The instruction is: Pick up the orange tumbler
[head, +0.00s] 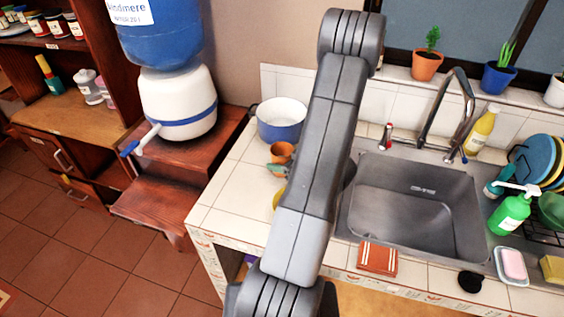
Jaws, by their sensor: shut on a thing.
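A small orange-brown cup (281,151), which looks like the orange tumbler, is on the left part of the tiled counter (229,190), in front of the blue and white pot. It sits just left of my arm, which crosses the middle of the view. My gripper is hidden behind my arm, so its jaws and any contact with the cup cannot be seen.
A greenish item (274,170) and a partly hidden yellow item (276,198) lie near the cup. The blue and white pot (281,122) stands behind. The sink (418,205) and its faucet (447,110) are right. A folded orange cloth (377,259) lies at the front edge.

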